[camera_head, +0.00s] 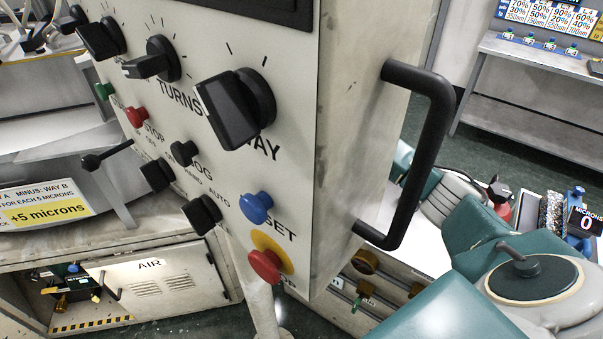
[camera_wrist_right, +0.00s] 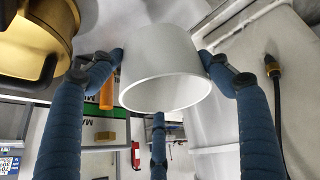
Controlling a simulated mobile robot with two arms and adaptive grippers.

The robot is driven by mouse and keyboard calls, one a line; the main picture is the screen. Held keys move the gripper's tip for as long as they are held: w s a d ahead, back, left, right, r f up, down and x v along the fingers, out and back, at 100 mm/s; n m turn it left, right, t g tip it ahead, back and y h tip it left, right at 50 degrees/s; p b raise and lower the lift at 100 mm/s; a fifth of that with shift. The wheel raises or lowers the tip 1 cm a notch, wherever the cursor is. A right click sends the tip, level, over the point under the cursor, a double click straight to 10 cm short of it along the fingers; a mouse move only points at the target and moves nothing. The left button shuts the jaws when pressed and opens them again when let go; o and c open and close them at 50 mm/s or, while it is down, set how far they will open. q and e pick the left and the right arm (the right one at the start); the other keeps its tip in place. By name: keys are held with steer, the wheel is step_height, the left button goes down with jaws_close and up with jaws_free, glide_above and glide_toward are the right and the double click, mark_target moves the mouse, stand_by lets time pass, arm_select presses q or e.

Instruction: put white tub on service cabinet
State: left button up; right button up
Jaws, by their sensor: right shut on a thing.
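The white tub (camera_wrist_right: 160,50) shows in the right wrist view, with its round rim towards the lower part of the picture. My right gripper (camera_wrist_right: 161,68) is shut on it, with blue padded fingers pressed to its left and right sides. A third blue finger shows below the rim. The tub and my right gripper do not show in the head view. My left gripper is in neither view. A low cabinet marked AIR (camera_head: 160,282) stands at the lower left of the head view; I cannot tell whether it is the service cabinet.
A large control panel (camera_head: 215,130) with knobs, buttons and a black handle (camera_head: 435,120) fills the middle of the head view. A grey shelf bench (camera_head: 530,105) stands at the back right. In the wrist view a brass-coloured round thing (camera_wrist_right: 35,45) is close at upper left.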

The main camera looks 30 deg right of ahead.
step_height(320, 180, down, 4)
steer(key=shift+w+f, duration=0.1)
steer(key=shift+f, duration=0.15)
steer(key=shift+f+p, duration=0.4)
steer(key=shift+f, duration=1.95)
steer(key=o, duration=1.3)
steer(key=shift+f, duration=0.1)
steer(key=shift+r, duration=0.25)
steer(key=v, duration=1.2)
steer(key=shift+f+b, duration=0.1)
steer(key=shift+b, duration=0.25)
steer(key=shift+a, duration=0.1)
